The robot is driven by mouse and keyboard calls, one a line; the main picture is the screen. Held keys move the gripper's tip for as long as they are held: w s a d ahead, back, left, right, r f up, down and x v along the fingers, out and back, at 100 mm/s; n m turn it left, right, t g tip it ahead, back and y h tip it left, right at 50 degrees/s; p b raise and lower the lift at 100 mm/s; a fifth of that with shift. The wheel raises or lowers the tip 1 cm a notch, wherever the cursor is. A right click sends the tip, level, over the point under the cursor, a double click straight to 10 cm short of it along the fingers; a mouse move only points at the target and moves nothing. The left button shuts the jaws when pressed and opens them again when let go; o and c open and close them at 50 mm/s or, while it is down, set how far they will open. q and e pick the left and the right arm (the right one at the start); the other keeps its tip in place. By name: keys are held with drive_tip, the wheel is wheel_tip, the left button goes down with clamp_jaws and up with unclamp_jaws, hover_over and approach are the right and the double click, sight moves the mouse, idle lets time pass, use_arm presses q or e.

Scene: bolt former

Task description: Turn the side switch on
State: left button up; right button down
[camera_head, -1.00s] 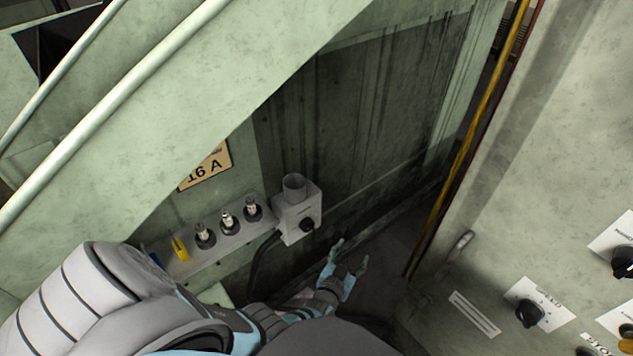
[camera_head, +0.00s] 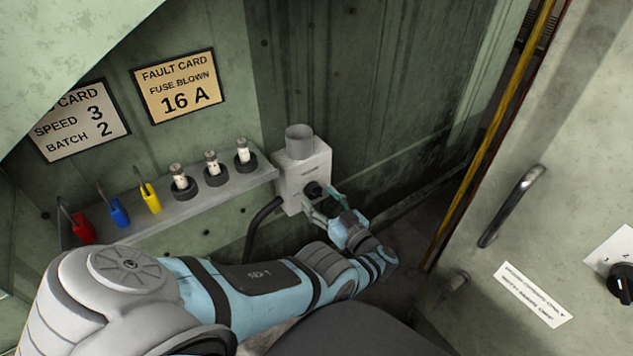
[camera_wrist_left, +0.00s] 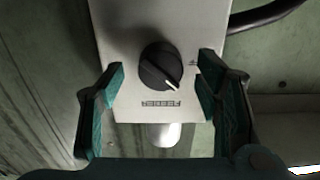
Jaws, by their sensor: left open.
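The side switch is a black round knob (camera_wrist_left: 160,66) with a white pointer line, on the front of a pale grey box (camera_head: 291,178). In the left wrist view the pointer aims toward the lower right of the picture. The knob also shows in the head view (camera_head: 313,189), partly beside a fingertip. My left gripper (camera_wrist_left: 160,88) is open, with one teal finger on each side of the knob, apart from it in the picture. It also shows in the head view (camera_head: 324,205), right at the box. My right gripper is not in view.
A black cable (camera_head: 262,222) hangs beside the box. A panel door with a handle (camera_head: 512,205) stands at right.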

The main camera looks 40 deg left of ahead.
use_arm(q)
drive_tip(key=shift+w+a, duration=0.2)
drive_tip(key=shift+a, duration=0.4)
drive_tip(key=c, duration=1.2)
drive_tip(key=shift+o, duration=0.2)
drive_tip(key=m, duration=0.6)
drive_tip(key=shift+s, duration=0.1)
drive_tip(key=shift+m, duration=1.6)
